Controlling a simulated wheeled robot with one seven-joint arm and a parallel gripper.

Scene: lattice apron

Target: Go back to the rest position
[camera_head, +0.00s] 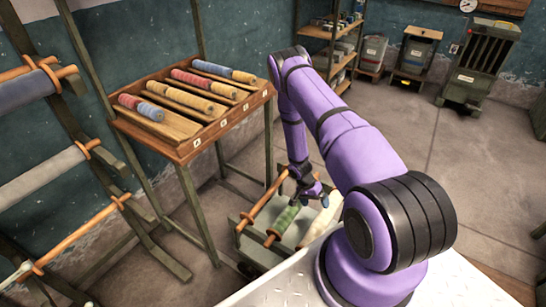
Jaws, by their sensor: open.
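My gripper (318,196) hangs at the end of my purple arm, pointing down, and it is open. It is above or beside a low grey cart (248,243) that carries rods and rolls. On the cart I see a bare wooden rod (262,200), a green roll (286,219) and a cream roll (319,224). I see nothing held in the gripper. My arm hides part of the cart's right side, and I cannot tell the exact gap between gripper and rolls.
A wooden slotted rack (182,148) with several coloured rolls stands left of the arm. A tall frame with rolls (40,180) is at far left. Shelving (340,32), bins (373,52) and a grey machine (482,62) line the back. Floor on the right is clear.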

